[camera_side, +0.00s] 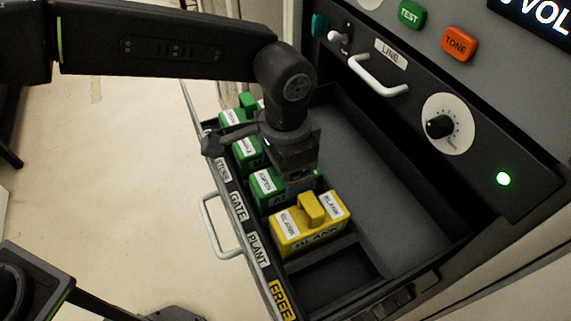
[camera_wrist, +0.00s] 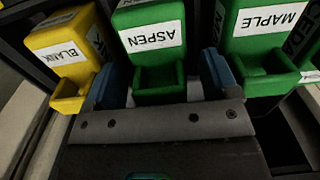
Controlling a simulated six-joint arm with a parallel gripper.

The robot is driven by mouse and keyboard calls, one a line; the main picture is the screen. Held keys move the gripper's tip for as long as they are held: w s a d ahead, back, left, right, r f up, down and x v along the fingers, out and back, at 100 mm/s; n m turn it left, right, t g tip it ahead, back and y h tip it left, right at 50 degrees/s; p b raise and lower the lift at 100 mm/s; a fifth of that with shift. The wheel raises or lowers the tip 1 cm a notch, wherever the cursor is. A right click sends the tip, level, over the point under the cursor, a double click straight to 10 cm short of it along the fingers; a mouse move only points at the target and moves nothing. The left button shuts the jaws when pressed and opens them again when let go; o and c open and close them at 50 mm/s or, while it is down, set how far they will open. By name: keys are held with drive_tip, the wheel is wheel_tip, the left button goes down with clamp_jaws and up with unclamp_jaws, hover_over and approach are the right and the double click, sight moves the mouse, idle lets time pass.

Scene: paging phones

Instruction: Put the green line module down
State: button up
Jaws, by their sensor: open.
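The green line module marked ASPEN (camera_side: 265,188) sits in a slot of the open drawer, between the green MAPLE module and the yellow BLANK module. In the wrist view the ASPEN module (camera_wrist: 150,40) lies between the two blue fingers of my gripper (camera_wrist: 160,82). The fingers are apart, one on each side of its handle end. In the side view my gripper (camera_side: 300,182) is low over the module and hides part of it. I cannot tell whether either finger touches it.
The MAPLE module (camera_side: 246,153) and another green module (camera_side: 233,118) sit farther back in the row. The yellow BLANK module (camera_side: 292,237) stands close on the near side. The compartment by the FREE label (camera_side: 281,299) is empty. A console with buttons and a knob (camera_side: 440,126) rises behind.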

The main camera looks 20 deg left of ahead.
wheel_tip(320, 180, up, 11)
drive_tip(key=shift+r, duration=0.65)
